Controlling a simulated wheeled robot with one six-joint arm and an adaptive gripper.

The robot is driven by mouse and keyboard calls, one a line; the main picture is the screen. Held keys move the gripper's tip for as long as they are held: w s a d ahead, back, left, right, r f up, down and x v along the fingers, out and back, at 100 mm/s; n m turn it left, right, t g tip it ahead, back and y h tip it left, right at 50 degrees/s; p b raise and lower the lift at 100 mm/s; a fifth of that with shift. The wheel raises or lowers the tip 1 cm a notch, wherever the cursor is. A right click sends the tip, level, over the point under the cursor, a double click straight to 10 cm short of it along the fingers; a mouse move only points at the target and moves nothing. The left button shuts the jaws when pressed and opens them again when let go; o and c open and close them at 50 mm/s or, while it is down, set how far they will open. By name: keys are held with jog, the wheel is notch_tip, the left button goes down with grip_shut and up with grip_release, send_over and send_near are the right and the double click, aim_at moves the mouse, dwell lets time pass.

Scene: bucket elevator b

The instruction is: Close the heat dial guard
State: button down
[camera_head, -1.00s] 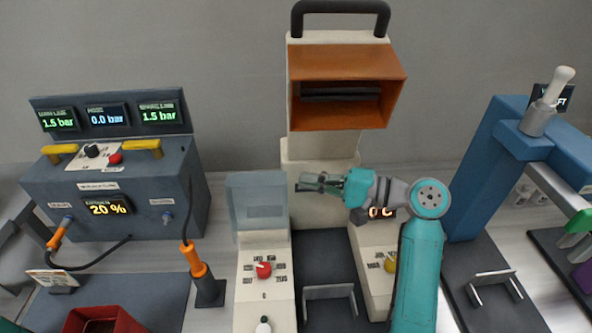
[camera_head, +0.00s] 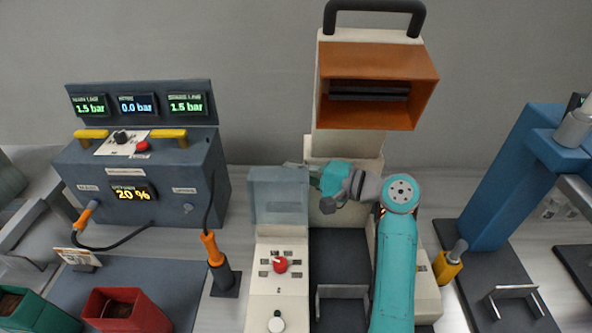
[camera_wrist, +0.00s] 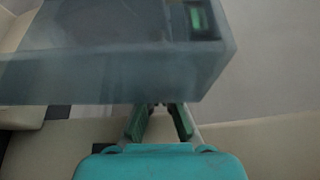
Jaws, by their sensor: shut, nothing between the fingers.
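The heat dial guard (camera_head: 278,198) is a translucent grey-blue cover standing raised at the back of a cream panel. The red heat dial (camera_head: 280,264) sits uncovered on the panel in front of it. My gripper (camera_head: 298,172) is at the guard's upper right edge, seemingly behind it; its fingertips are partly hidden there. In the wrist view the guard (camera_wrist: 120,75) fills the upper left and middle, just beyond my gripper (camera_wrist: 158,108). The fingers are close together and hold nothing. I cannot tell whether they touch the guard.
A tall cream column with an orange hood (camera_head: 378,60) stands behind my arm. A dark control box (camera_head: 150,185) with gauges stands left. An orange-handled tool (camera_head: 215,255) stands left of the panel. A blue frame (camera_head: 515,185) stands right. A metal bracket (camera_head: 343,291) is right of the panel.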

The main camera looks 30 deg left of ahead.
jog(key=shift+s, duration=0.1)
jog(key=shift+s+d+r+n+y, duration=0.4)
jog(key=shift+s+d+n, duration=0.15)
jog(key=shift+s+n, duration=0.25)
jog(key=s+d+f+n+g+y, duration=0.1)
jog(key=s+d+f+n, duration=0.2)
jog(key=s, duration=0.3)
jog(key=s+d+f+n+g+y, duration=0.1)
jog(key=s+d+f+n, duration=0.1)
jog(key=s+d+n, duration=0.3)
jog(key=shift+s+f, duration=0.4)
jog(key=shift+s, duration=0.65)
jog(key=v, duration=1.2)
jog(key=shift+f, duration=0.35)
